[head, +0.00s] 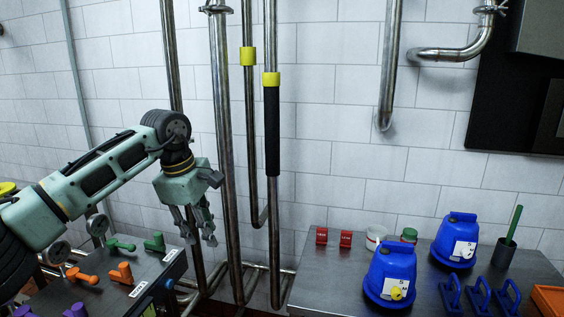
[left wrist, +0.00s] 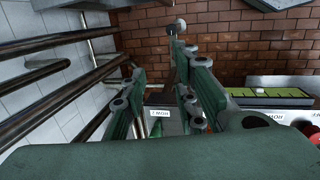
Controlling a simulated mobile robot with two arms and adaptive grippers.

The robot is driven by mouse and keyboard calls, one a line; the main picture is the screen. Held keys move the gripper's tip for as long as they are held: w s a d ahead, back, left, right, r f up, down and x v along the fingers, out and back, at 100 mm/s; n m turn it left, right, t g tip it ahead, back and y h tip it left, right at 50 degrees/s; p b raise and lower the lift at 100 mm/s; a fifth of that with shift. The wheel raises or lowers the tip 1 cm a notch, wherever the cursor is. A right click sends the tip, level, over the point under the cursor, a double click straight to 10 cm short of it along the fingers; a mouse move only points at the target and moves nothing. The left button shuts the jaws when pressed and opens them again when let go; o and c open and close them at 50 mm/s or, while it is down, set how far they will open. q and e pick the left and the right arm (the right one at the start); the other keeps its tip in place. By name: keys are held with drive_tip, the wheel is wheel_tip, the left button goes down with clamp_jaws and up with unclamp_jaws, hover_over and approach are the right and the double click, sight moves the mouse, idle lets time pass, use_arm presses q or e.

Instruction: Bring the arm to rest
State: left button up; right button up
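My left arm comes in from the left of the head view. Its green-grey left gripper (head: 200,238) hangs fingers down in front of the wall pipes, above the right edge of the valve panel (head: 112,262). In the left wrist view the two fingers of this gripper (left wrist: 158,75) stand apart with nothing between them. The panel carries green (head: 154,242), orange (head: 122,273) and purple valve handles, and the gripper is clear of them. My right gripper shows in neither view.
Vertical metal pipes (head: 222,150) stand just behind the gripper. A metal table (head: 330,273) at right holds blue containers (head: 390,275), red blocks (head: 321,235) and a dark cup with a green stick (head: 504,252). A gap lies between panel and table.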

use_arm(q)
drive_tip(key=w+d+f+n+h, duration=0.1)
drive_tip(key=d+f+n+h, duration=1.2)
drive_tip(key=d+f, duration=0.5)
drive_tip(key=s+a+f+n+t+y, duration=0.1)
drive_tip(key=a+f+n+t+y, duration=0.3)
drive_tip(key=f+n, duration=0.8)
drive_tip(key=s+a+f+n+t+y, duration=0.1)
drive_tip(key=a+f+n+t+y, duration=0.1)
drive_tip(key=a+f+n+t, duration=0.7)
drive_tip(key=s+a+f+n+g+y, duration=0.35)
drive_tip(key=s+f+n, duration=0.25)
drive_tip(key=s+f, duration=0.6)
drive_tip(key=s+a+f+n+g+y, duration=0.35)
drive_tip(key=s+f+n, duration=0.4)
drive_tip(key=f, duration=0.75)
drive_tip(key=s+a+f+n+g, duration=0.1)
drive_tip(key=s+f+n+g, duration=0.1)
drive_tip(key=s, duration=1)
drive_tip(key=s+a+f+n+g+y, duration=0.1)
drive_tip(key=s+f, duration=0.4)
drive_tip(key=s, duration=0.7)
drive_tip(key=s+a+f+n+g, duration=0.2)
drive_tip(key=s+f+n+g, duration=0.1)
drive_tip(key=s, duration=0.9)
drive_tip(key=shift+s+a+f+n+g+y, duration=0.25)
drive_tip(key=shift+a+n+g+y, duration=0.1)
drive_tip(key=shift+n+g, duration=0.15)
